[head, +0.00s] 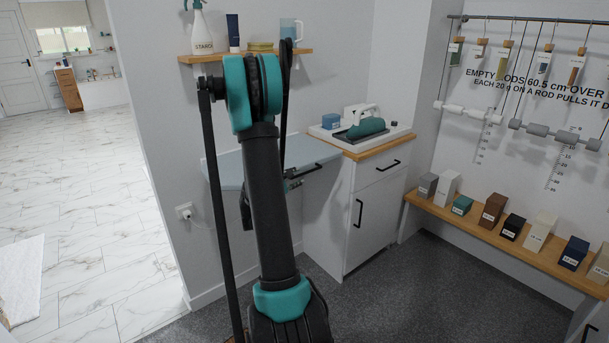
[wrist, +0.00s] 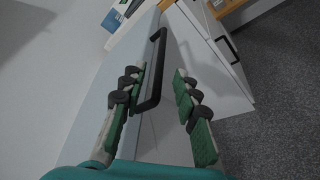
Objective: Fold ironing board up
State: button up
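The ironing board (head: 228,171) is a pale blue-grey panel standing out level from the wall. A black bar handle (head: 305,172) is on its front edge. In the wrist view, the board (wrist: 104,88) runs along the left and the handle (wrist: 153,72) shows large. My gripper (wrist: 161,76) is open, its green-padded fingers on either side of the handle. I cannot tell whether either finger touches it. In the head view, my arm hides most of the gripper and part of the board.
A white cabinet (head: 376,219) with black handles stands right of the board. A wall shelf (head: 207,58) with a spray bottle is above the board. Labelled blocks line a bench (head: 484,224) on the right. Grey floor is clear ahead.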

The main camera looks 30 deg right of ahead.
aim_at(303, 174)
jog(key=x, duration=0.6)
jog(key=shift+w+d, duration=0.1)
jog(key=shift+d, duration=0.3)
jog(key=shift+c, duration=0.6)
grip_shut()
